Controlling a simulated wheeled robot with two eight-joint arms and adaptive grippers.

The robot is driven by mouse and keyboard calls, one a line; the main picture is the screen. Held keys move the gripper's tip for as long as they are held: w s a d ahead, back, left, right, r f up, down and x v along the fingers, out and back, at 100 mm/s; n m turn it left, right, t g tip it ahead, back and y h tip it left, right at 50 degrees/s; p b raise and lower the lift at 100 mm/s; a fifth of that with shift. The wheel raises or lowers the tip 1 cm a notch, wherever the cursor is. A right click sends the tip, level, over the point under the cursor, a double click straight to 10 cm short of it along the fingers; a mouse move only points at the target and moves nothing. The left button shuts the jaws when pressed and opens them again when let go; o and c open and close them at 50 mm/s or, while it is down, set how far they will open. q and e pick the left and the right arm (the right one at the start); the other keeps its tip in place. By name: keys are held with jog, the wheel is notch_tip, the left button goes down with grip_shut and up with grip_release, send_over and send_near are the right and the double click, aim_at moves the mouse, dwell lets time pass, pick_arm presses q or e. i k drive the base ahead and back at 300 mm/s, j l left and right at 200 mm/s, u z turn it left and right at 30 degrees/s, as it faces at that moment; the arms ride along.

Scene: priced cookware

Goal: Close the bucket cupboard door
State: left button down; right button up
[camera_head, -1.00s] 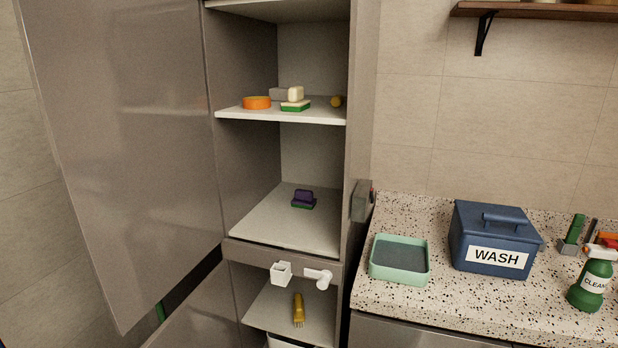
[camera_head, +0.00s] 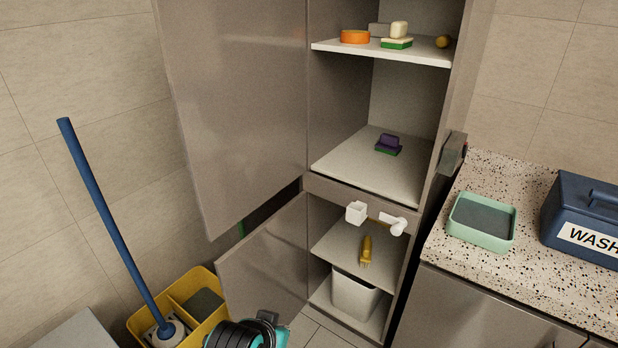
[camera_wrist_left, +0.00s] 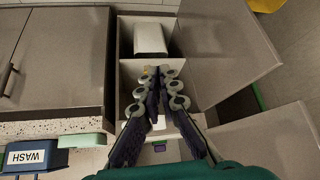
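The bucket cupboard is the lower compartment, with a white bucket (camera_head: 355,293) standing inside. Its grey door (camera_head: 263,262) stands wide open to the left, hinged at the cupboard's left side. The bucket (camera_wrist_left: 150,38) and the open door (camera_wrist_left: 225,45) also show in the left wrist view, which is upside down. My left gripper (camera_wrist_left: 157,73) points toward the cupboard front, apart from the door. Its fingers converge at the tips and look shut, with nothing visible between them. My right gripper is not in view.
The larger upper door (camera_head: 240,110) also stands open, above the lower one. A yellow mop bucket (camera_head: 200,283) with a blue-handled mop (camera_head: 110,220) stands left of the lower door. A speckled counter (camera_head: 470,265) lies to the right.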

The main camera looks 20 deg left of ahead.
aim_at(267, 269)
jog(key=j, duration=0.75)
jog(key=k+j, duration=0.15)
jog(key=j, duration=0.65)
